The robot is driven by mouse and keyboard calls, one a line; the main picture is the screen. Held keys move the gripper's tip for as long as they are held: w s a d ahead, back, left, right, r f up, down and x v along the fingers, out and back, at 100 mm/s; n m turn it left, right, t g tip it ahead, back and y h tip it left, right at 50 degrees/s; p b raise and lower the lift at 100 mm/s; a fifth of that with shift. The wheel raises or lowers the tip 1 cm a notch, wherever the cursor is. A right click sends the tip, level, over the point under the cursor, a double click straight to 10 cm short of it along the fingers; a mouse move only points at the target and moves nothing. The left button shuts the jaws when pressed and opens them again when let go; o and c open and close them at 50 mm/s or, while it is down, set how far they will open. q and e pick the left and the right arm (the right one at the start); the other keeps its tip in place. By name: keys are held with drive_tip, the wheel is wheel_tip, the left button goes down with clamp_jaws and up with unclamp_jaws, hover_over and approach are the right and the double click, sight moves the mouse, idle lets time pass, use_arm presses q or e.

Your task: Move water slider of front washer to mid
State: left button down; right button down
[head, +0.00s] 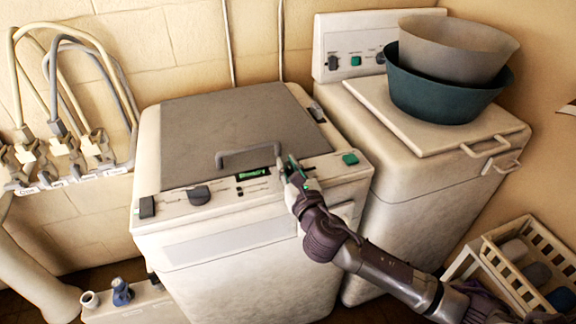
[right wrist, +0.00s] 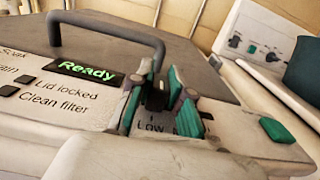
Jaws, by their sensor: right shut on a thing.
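The front washer (head: 250,275) is a white top-loader with a grey lid (head: 235,125). Its control panel has a green "Ready" display (right wrist: 87,70). My right gripper (head: 291,172) is at the right part of this panel. In the right wrist view its green-padded fingers (right wrist: 158,92) are shut on the small black water slider (right wrist: 156,98). The knob stands above the "Low" label, and another label to its right starts with what looks like "M", partly hidden by a finger. The rest of the scale is hidden. My left gripper is not in view.
A grey lid handle (head: 250,156) rises close behind the gripper. A green button (head: 350,159) is to its right, a dark knob (head: 199,195) to its left. The back washer (head: 400,165) carries two stacked basins (head: 450,95). A crate (head: 503,272) stands at lower right.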

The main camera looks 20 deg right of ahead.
sight(300, 163)
drive_tip(key=d+p, duration=0.1)
drive_tip(key=d, duration=0.1)
drive_tip(key=shift+d+r, duration=0.1)
drive_tip(key=shift+d, duration=0.5)
drive_tip(key=c, duration=1.1)
unclamp_jaws()
drive_tip(key=shift+a, duration=0.1)
drive_tip(key=s, duration=1.2)
drive_tip(key=shift+d, duration=0.25)
